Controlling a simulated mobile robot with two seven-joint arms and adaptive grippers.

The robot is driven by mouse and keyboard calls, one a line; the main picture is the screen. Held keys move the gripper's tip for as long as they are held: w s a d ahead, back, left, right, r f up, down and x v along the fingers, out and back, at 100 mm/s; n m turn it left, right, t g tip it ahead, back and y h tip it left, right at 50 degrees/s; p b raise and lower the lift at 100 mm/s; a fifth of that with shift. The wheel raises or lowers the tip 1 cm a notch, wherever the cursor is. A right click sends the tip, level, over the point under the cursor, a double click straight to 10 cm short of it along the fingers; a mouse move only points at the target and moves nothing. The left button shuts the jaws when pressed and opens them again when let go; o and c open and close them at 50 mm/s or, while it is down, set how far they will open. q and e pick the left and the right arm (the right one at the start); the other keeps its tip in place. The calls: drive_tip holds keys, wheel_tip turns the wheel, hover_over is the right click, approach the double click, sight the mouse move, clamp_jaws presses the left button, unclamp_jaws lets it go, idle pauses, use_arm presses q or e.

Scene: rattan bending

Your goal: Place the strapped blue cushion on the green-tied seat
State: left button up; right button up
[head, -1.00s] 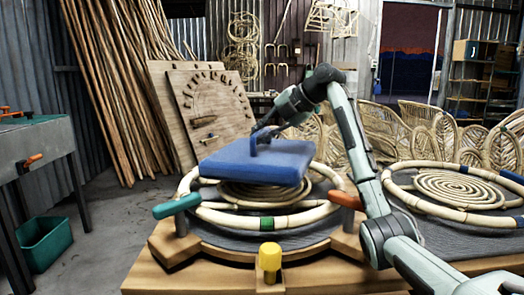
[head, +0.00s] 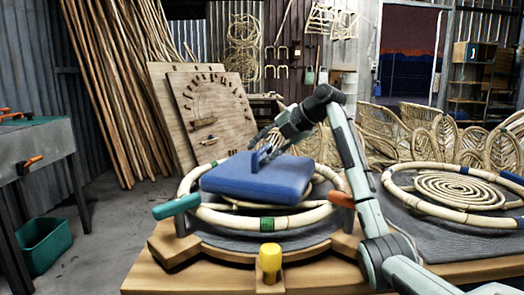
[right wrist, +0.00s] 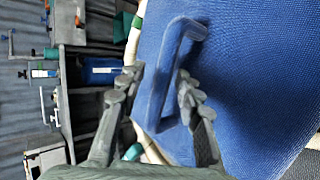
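The blue cushion (head: 240,178) with a raised blue strap (head: 255,163) lies on the left round rattan seat (head: 295,219), which has a green tie (head: 267,223) at its front. The cushion covers most of the seat's inner coil and appears slightly tilted. My right gripper (head: 268,148) is just above the cushion at the strap. In the right wrist view its fingers (right wrist: 158,82) are spread on either side of the strap (right wrist: 182,35), with a gap visible. My left gripper is out of view.
A second rattan seat (head: 441,213) with blue ties lies to the right. A teal handle (head: 177,206), an orange handle (head: 341,200) and a yellow knob (head: 270,258) stand around the left seat. A wooden arc board (head: 208,112) leans behind.

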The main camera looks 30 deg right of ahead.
drive_tip(key=v, duration=1.2)
drive_tip(key=shift+w, duration=0.1)
